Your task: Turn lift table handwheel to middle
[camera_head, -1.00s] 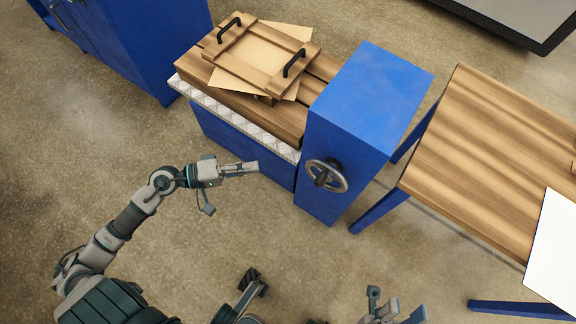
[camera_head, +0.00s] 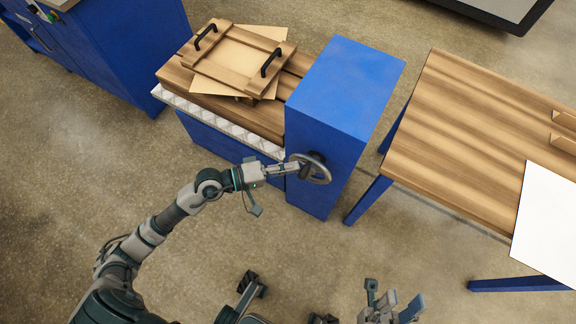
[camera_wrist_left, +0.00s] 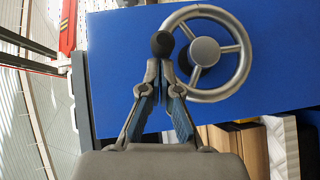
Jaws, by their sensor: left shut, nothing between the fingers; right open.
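The grey spoked handwheel (camera_head: 318,172) sits on the front face of the blue lift table housing (camera_head: 345,90). In the left wrist view the handwheel (camera_wrist_left: 236,50) shows its rim, hub and a dark round knob (camera_wrist_left: 162,44) at its left side. My left gripper (camera_head: 297,167) is shut and empty, with its fingertips at the wheel's left edge. In the left wrist view the left gripper's fingertips (camera_wrist_left: 161,64) lie just below the knob; whether they touch it I cannot tell. My right gripper (camera_head: 396,308) is open, low at the bottom edge, away from the wheel.
A wooden frame (camera_head: 238,55) with two black handles lies over sheets on the wooden lift top left of the housing. A wooden table (camera_head: 470,120) with a white sheet (camera_head: 548,225) stands to the right. A blue cabinet (camera_head: 110,45) is at upper left. Floor in front is open.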

